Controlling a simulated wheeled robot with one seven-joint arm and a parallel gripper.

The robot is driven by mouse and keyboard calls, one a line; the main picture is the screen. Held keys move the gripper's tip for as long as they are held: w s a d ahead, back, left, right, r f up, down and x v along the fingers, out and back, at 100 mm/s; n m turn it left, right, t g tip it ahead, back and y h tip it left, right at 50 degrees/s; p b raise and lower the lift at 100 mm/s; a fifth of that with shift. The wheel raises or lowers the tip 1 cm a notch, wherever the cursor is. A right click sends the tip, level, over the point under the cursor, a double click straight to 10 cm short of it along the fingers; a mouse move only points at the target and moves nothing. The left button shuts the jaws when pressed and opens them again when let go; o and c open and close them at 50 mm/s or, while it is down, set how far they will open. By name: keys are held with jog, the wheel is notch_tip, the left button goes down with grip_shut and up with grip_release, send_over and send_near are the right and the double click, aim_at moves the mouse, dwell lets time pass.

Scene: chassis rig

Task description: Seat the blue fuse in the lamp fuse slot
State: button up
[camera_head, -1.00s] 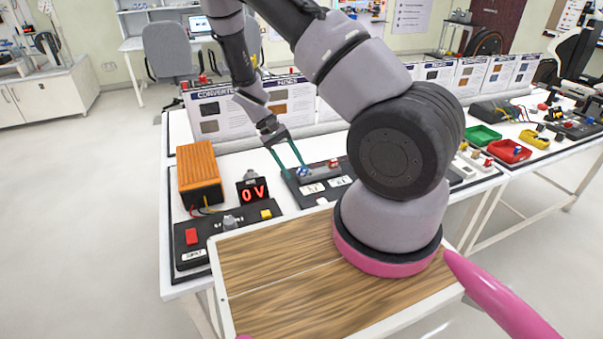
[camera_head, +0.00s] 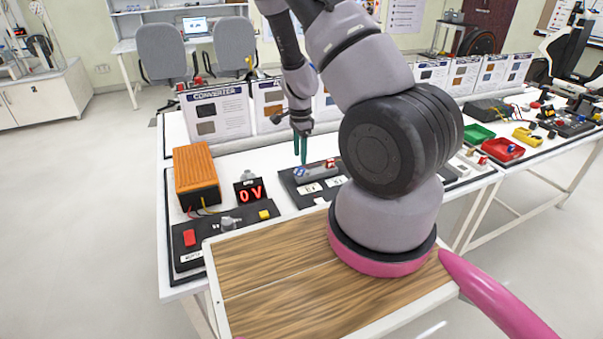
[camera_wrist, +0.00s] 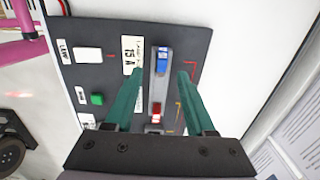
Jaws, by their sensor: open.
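The blue fuse (camera_head: 299,171) is at the left end of a grey block (camera_head: 315,171) on a dark panel (camera_head: 290,189). In the wrist view the blue fuse (camera_wrist: 162,60) is at the block's upper end. A red fuse (camera_wrist: 156,112) is at the other end. My gripper (camera_wrist: 160,72) is open, with its teal fingers on either side of the block and the blue fuse between the tips, gripping nothing. In the head view my gripper (camera_head: 301,160) points down just above the blue fuse. I cannot tell which spot is the lamp fuse slot.
The panel carries white labels, a white part (camera_wrist: 89,54) and a green button (camera_wrist: 97,99). An orange box (camera_head: 196,172) and a red "0V" display (camera_head: 250,192) stand to the left. Information boards (camera_head: 217,112) line the back. Red (camera_head: 502,149) and green trays are at the right.

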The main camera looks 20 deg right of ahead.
aim_at(298, 167)
jog(key=f, duration=0.5)
jog(key=shift+w+a+f, duration=0.1)
jog(key=shift+w+a, duration=0.1)
jog(key=shift+a, duration=0.2)
grip_shut()
